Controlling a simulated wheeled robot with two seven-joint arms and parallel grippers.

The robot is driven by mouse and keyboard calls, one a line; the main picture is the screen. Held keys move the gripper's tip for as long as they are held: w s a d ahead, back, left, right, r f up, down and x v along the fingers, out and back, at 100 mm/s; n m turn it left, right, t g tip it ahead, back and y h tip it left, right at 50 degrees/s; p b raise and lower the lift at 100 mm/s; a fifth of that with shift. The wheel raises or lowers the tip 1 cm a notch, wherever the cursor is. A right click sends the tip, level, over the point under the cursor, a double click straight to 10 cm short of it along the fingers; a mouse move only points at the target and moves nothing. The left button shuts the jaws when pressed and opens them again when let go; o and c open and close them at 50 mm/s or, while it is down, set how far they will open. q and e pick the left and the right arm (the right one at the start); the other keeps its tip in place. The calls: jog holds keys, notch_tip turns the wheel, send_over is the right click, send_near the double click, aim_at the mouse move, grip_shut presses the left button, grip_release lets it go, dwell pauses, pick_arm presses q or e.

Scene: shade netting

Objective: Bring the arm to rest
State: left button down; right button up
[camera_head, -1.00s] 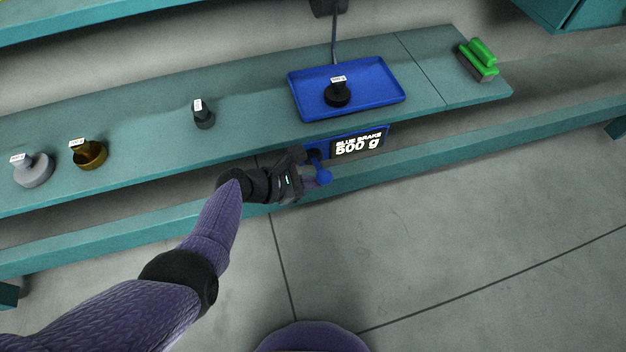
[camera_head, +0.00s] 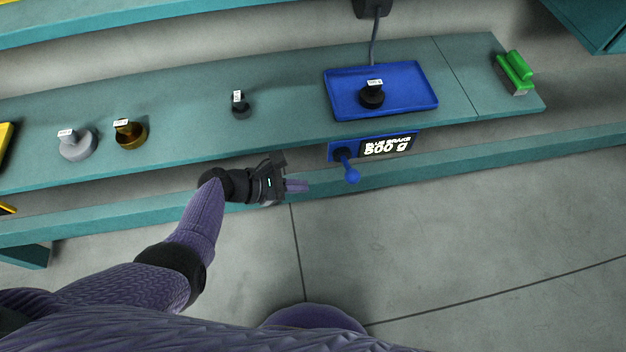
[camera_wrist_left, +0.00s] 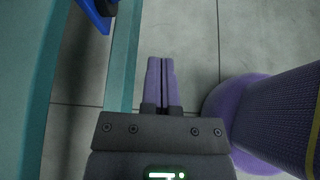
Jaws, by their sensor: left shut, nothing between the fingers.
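My left gripper (camera_head: 297,186) is in front of the bench edge, left of the blue lever, and apart from it. In the left wrist view its two purple fingers (camera_wrist_left: 161,85) lie together with nothing between them. The panel is on the bench front below a blue tray (camera_head: 424,101). A black weight (camera_head: 371,96) with a white label stands on the tray. My right gripper is not in view.
The teal bench (camera_head: 290,99) carries a small dark weight (camera_head: 240,106), a brass weight (camera_head: 131,133), a grey weight (camera_head: 77,146) and a green-handled block (camera_head: 515,73). A lower teal rail (camera_head: 480,160) runs along the front. The grey floor before it is clear.

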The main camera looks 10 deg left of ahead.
pick_arm(q)
jog(key=shift+a, duration=0.1)
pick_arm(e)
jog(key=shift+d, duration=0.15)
pick_arm(q)
jog(key=s+a+f+m+g+y, duration=0.25)
jog(key=s+m+g+y, duration=0.2)
jog(key=s+m, duration=0.9)
jog(key=s+a+r+m+t+y, duration=0.2)
jog(key=s+a+r+m+y, duration=0.2)
jog(key=s+r+m+y, duration=0.45)
jog(key=s+a+f+m+g+h+p, duration=0.1)
jog(key=s+a+f+g+p, duration=0.1)
jog(key=s+f+p, duration=0.7)
jog(key=s+a+f+p, duration=0.1)
jog(key=s+a+f, duration=0.1)
jog(key=s, duration=0.3)
jog(key=s+a+f, duration=0.3)
jog(key=s, duration=0.2)
jog(key=shift+s+g+p, duration=0.35)
jog(key=shift+s+g, duration=0.05)
jog(key=shift+g, duration=0.05)
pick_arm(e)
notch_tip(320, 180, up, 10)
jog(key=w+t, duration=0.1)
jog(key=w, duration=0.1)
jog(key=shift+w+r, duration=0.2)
